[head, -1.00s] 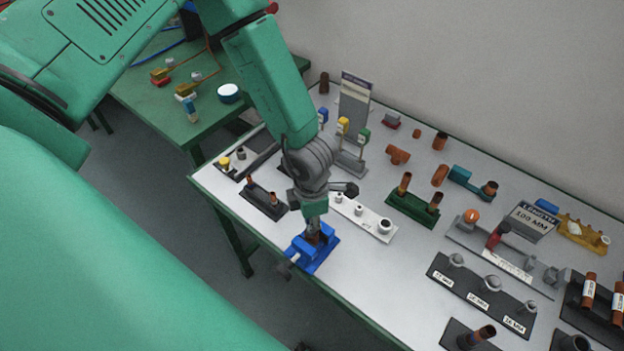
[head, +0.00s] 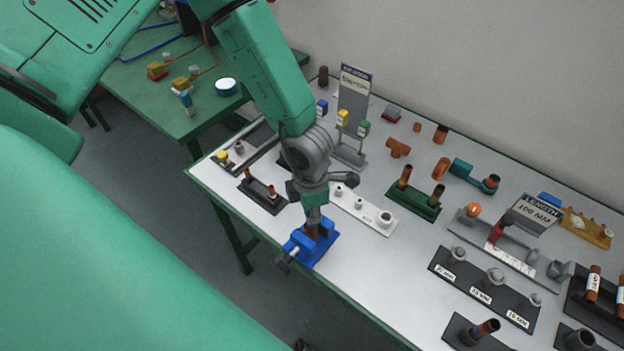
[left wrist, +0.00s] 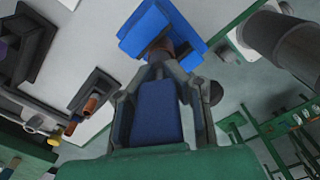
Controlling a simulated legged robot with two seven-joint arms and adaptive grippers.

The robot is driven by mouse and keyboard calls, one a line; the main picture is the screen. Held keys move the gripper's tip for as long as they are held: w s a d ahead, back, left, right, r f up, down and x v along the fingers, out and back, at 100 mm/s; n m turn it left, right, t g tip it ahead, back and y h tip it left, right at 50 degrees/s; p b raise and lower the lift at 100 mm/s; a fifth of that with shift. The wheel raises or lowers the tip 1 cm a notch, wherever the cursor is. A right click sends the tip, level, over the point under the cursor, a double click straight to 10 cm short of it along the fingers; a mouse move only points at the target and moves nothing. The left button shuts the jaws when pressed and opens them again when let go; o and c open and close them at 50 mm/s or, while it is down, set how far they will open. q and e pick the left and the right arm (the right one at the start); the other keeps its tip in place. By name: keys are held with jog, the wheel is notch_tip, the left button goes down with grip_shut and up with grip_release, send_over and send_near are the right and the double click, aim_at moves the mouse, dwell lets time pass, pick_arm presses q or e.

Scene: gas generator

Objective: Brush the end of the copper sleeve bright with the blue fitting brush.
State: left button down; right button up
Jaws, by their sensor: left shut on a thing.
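The blue vise (head: 322,250) is at the table's near edge, with the brown copper sleeve (head: 312,233) upright in it; both also show in the wrist view, the vise (left wrist: 140,25) at the top and the sleeve (left wrist: 160,47) below it. My left gripper (head: 312,217) is directly above the sleeve, pointing down. In the wrist view its fingers (left wrist: 158,75) are shut on the blue brush (left wrist: 156,112), whose handle lies between them. The brush's tip is at the sleeve's end; bristles are hidden, so I cannot tell how deep it sits. My right gripper is not in view.
A grey stand (head: 354,95) with blue, yellow and green pieces is behind the gripper. A white strip with fittings (head: 365,213) and a green block with copper tubes (head: 415,205) are to the right. A black block with two copper pieces (head: 263,198) is close left.

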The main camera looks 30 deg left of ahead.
pick_arm(q)
jog(key=shift+w+r+n, duration=0.1)
jog(key=shift+w+n, duration=0.05)
jog(key=shift+n, duration=0.15)
notch_tip(320, 180, up, 2)
jog(key=shift+a+r+p, duration=0.1)
jog(key=shift+r+p, duration=0.1)
jog(key=shift+p, duration=0.95)
jog(key=shift+r, duration=1.2)
jog(key=shift+f, duration=0.1)
jog(key=shift+s+a+f+b, duration=0.1)
jog(key=shift+f+b, duration=0.45)
jog(key=shift+f, duration=0.25)
jog(key=shift+s+a+f+b, duration=0.1)
jog(key=shift+f+b, duration=0.4)
jog(key=shift+f, duration=0.3)
